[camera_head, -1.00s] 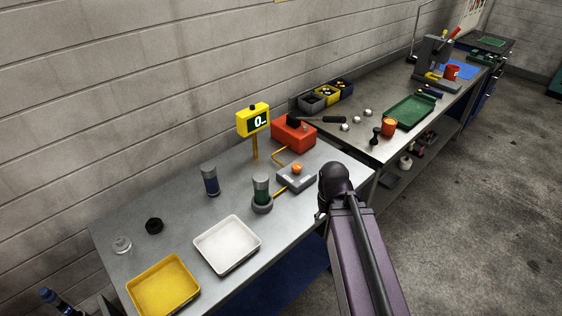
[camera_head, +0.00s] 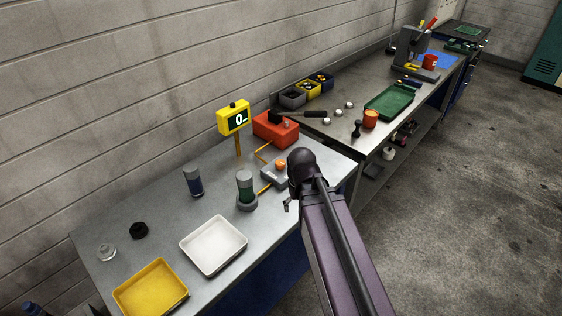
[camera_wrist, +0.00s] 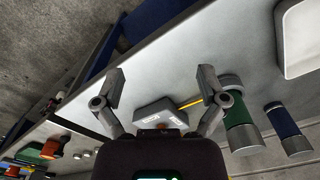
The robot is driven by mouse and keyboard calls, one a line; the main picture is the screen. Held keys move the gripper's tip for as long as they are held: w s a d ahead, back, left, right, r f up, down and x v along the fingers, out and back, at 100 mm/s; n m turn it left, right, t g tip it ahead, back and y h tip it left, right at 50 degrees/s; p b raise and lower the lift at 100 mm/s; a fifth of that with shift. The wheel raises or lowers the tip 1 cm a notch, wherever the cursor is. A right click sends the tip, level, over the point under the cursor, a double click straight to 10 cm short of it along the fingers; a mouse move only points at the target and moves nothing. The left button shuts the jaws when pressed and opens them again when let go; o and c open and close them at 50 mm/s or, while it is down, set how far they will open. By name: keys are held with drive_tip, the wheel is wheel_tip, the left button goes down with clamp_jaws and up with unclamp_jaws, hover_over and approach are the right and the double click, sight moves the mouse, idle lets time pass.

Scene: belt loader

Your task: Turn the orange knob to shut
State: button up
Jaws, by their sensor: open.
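The orange knob (camera_head: 280,164) sits on top of a small grey box (camera_head: 268,179) on the near table. In the head view my arm's wrist covers most of the gripper, and only a small part (camera_head: 287,205) shows, in front of the grey box. I see no contact with the knob.
Orange lines run from the box to a green-banded cylinder (camera_head: 246,188) and toward a red box (camera_head: 275,129). A yellow display (camera_head: 234,118) reading 0 stands behind. A blue-banded cylinder (camera_head: 194,182), white tray (camera_head: 213,270) and yellow tray (camera_head: 178,309) lie left.

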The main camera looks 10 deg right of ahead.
sight(280, 162)
drive_tip(key=w+r+n+p, duration=0.3)
drive_tip(key=w+r+n, duration=0.1)
drive_tip(key=w, duration=0.9)
drive_tip(key=w+r+n+p, duration=0.4)
drive_tip(key=w+n, duration=0.1)
drive_tip(key=w, duration=0.9)
drive_tip(key=shift+w+a, duration=0.2)
drive_tip(key=shift+f, duration=0.15)
wheel_tip(280, 162, down, 14)
drive_tip(key=b, duration=1.3)
drive_tip(key=shift+r, duration=0.2)
drive_tip(key=c, duration=1.1)
